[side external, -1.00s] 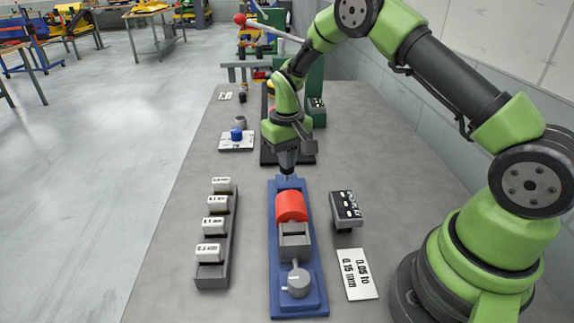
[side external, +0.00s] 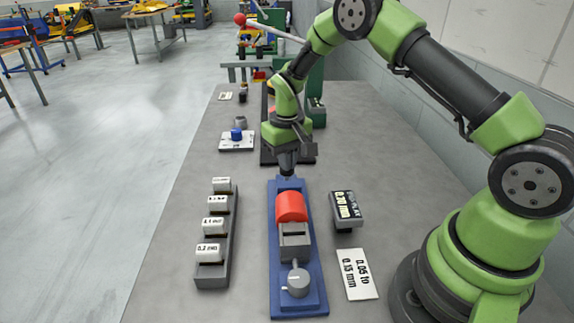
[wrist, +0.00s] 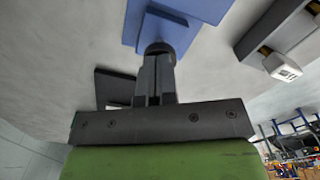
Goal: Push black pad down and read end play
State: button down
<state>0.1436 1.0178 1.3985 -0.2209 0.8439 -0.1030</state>
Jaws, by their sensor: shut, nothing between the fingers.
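The blue fixture (side external: 313,265) carries a red cylinder (side external: 291,207), a grey slotted block and a grey round knob (side external: 298,282). My gripper (side external: 287,176) is shut and empty, pointing down at the fixture's far end. In the wrist view its fingertips (wrist: 155,62) meet, or nearly meet, a round black pad (wrist: 162,46) by the blue fixture (wrist: 190,8); contact is hard to confirm. The pad is mostly hidden in the side view. The readout box (side external: 346,208) has a lit display with a value in mm, its digits too small to read surely.
A card (side external: 357,274) reads 0.05 to 0.15 mm. A grey rack (side external: 212,273) holds several labelled white blocks at the left. A white plate with a blue knob (side external: 237,135) lies farther back. A dark fixture with a green stand is behind my gripper.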

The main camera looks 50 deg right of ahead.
jog(key=shift+r, duration=2.45)
